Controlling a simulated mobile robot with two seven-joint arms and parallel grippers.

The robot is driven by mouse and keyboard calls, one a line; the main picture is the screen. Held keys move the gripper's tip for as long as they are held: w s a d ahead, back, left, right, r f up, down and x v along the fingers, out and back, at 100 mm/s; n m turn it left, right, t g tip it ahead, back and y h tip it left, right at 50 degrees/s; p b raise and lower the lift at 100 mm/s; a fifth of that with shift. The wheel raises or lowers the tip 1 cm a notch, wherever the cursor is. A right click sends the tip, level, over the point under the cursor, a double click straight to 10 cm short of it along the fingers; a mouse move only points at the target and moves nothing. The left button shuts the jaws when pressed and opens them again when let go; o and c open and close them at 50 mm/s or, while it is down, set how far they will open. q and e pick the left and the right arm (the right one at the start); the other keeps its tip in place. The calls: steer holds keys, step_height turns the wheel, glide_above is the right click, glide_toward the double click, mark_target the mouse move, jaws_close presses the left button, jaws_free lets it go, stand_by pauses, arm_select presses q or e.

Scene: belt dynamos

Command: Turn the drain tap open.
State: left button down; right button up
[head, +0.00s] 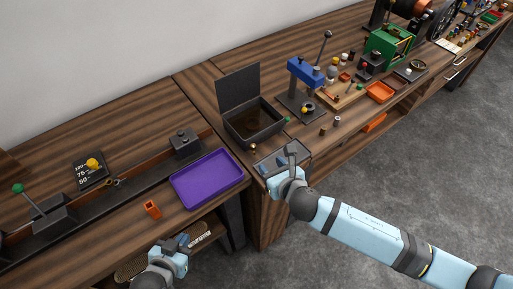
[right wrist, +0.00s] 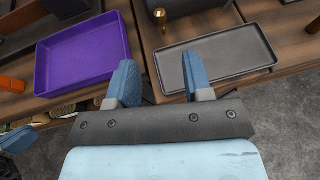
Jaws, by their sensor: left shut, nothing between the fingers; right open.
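The drain tap (head: 253,149) is a small brass fitting at the lower front of a dark open-lidded bin (head: 240,130). In the right wrist view the tap (right wrist: 160,18) stands upright near the top, beyond my fingers. I cannot tell its handle's exact angle. My right gripper (head: 284,155) is open and empty, over the grey shallow tray (right wrist: 225,70) in front of the bin. In the right wrist view my right gripper's fingertips (right wrist: 160,72) point toward the tap, apart from it. My left gripper (head: 180,243) is shut and empty, low at the front of the left bench.
A purple tray (head: 206,178) lies left of the tap, with an orange block (head: 152,209) beside it. A blue press (head: 304,73) stands right of the bin. Several small parts crowd the bench further right. The floor in front is clear.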

mark_target(254, 148)
steer(key=x, duration=1.1)
steer(key=shift+f, duration=0.1)
steer(key=shift+a, duration=0.1)
jaws_close()
